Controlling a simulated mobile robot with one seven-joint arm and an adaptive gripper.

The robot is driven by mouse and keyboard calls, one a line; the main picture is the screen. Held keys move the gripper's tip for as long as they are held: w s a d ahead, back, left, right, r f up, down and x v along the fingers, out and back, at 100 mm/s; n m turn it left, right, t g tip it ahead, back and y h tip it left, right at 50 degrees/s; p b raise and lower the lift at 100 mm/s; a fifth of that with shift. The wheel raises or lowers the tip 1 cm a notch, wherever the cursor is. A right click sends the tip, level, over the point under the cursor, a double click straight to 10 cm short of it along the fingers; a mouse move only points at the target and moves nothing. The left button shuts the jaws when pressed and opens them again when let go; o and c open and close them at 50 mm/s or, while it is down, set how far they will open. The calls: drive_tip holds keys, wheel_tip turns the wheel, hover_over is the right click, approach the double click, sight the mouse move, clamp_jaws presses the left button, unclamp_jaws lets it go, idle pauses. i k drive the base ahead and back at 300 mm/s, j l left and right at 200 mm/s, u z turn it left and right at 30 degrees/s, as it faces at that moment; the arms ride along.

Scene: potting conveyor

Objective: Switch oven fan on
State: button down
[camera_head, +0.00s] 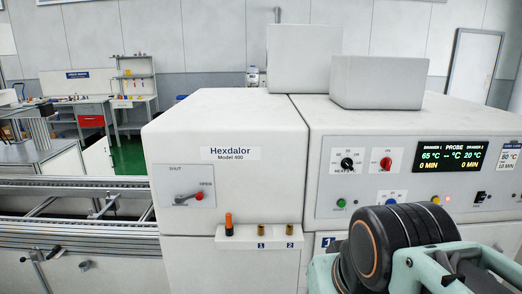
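The white oven (229,179), marked Hexdalor Model 400, stands in front of me. Its control panel (327,188) is on the right half. A black rotary knob (347,163) and a red rotary knob (386,163) sit in the upper part of the panel. The label under the black knob seems to read heater; I cannot read which control is the fan. A green button (341,203) is below the black knob, and a blue one (392,196) below the red. My arm covers part of the lower panel. No gripper fingers show.
A lit display (450,156) shows 65, dashes and 20 °C. A shelf (257,237) with an orange-topped part juts out below. A conveyor (77,236) runs along the left; workbenches stand behind.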

sight(481, 197)
drive_tip(key=z, duration=1.25)
drive_tip(key=i+l+z, duration=0.1)
drive_tip(key=i+l, duration=0.7)
drive_tip(key=i, duration=0.15)
drive_tip(key=k+j, duration=0.1)
drive_tip(key=j, duration=0.35)
drive_tip(key=k+j+u, duration=0.1)
drive_tip(key=j, duration=0.35)
drive_tip(key=l, duration=0.25)
drive_tip(key=i+l, duration=0.15)
drive_tip(key=l+z, duration=0.05)
drive_tip(key=l, duration=0.05)
